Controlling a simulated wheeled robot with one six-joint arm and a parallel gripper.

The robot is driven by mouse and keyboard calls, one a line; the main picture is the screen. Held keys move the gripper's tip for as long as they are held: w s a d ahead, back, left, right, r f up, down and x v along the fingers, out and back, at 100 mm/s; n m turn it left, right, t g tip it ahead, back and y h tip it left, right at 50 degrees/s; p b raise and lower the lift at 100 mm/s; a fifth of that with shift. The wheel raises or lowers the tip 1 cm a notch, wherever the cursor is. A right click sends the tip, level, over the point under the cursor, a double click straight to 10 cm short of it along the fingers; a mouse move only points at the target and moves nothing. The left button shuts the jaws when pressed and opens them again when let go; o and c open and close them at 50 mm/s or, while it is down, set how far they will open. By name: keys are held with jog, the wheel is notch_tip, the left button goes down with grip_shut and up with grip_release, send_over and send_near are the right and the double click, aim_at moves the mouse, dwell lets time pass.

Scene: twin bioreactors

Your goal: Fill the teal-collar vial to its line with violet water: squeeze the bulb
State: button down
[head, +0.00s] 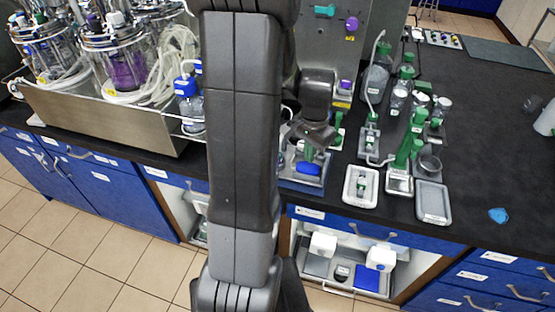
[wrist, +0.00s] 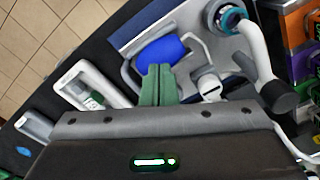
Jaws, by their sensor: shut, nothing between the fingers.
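The blue bulb (wrist: 162,54) lies in a small tray, just beyond the tips of my gripper (wrist: 158,68). In the head view the blue bulb (head: 307,169) sits under my gripper (head: 309,150). My green fingers are shut and empty; they overlap the bulb's near edge, and I cannot tell whether they touch it. A teal ring (wrist: 231,18), which looks like the vial's collar, is at the upper right of the wrist view, beside a curved white tube (wrist: 255,50). The vial's body, its line and its water level cannot be seen.
In the head view, a white tray (head: 347,198) with a small item, a green-topped device (head: 400,184) and a grey tray (head: 433,217) stand to the right. Green-capped bottles (head: 377,80) stand behind. A metal-walled bioreactor tray (head: 95,120) is at left. The right bench is mostly clear.

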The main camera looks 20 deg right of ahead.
jog(key=shift+f+b, duration=0.6)
jog(key=shift+f, duration=0.35)
jog(key=shift+f+b, duration=0.45)
jog(key=shift+f, duration=0.1)
jog(key=shift+r+p, duration=1.15)
jog(key=shift+r, duration=0.35)
jog(key=shift+f, duration=0.15)
jog(key=shift+f+b, duration=1.05)
jog(key=shift+f, duration=0.2)
dwell(0.8)
jog(key=shift+r+p, duration=1)
jog(key=shift+r, duration=0.4)
